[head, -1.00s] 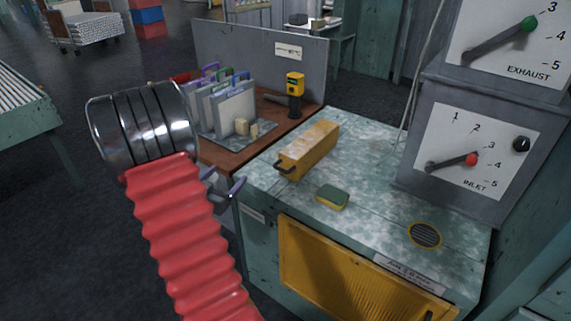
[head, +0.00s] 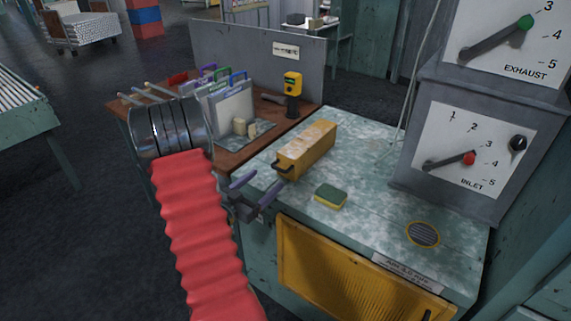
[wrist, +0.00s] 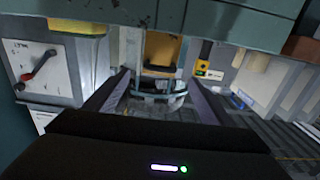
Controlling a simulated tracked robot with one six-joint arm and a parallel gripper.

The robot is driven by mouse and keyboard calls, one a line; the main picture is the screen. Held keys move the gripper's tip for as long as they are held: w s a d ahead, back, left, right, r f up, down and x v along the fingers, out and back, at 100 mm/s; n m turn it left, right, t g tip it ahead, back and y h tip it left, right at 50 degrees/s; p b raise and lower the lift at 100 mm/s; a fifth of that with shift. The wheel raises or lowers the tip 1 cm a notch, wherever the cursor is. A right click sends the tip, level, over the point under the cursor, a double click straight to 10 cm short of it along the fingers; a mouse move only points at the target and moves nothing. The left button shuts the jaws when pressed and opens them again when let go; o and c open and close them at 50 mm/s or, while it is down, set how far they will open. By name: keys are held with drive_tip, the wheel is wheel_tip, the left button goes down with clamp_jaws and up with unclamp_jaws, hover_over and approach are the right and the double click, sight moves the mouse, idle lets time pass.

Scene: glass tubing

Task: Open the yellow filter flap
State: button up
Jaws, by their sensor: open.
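The yellow filter flap (head: 345,270) is the wide ribbed panel on the front of the green bench. It looks shut, and its dark handle (head: 427,315) is at the lower right, partly cut off by the picture's edge. My gripper (head: 257,190) is open and empty, with two purple-grey fingers. It is at the bench's left front corner, up and left of the flap and apart from its handle. In the wrist view my gripper's fingers (wrist: 158,88) are spread apart. A yellow surface (wrist: 163,48) shows beyond them.
A long yellow box (head: 308,148) with a dark handle lies on the bench top (head: 375,165), close to my gripper. A green-yellow sponge (head: 330,196) and a round yellow-rimmed vent (head: 423,234) are on the top. The inlet gauge box (head: 465,150) stands at the right.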

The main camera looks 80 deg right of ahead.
sight(286, 163)
drive_tip(key=x, duration=1.2)
drive_tip(key=shift+s+d, duration=0.1)
drive_tip(key=shift+d, duration=0.05)
drive_tip(key=shift+c, duration=0.4)
drive_tip(key=c, duration=1.2)
drive_tip(key=shift+d, duration=0.1)
drive_tip(key=shift+c, duration=0.5)
drive_tip(key=shift+r, duration=0.15)
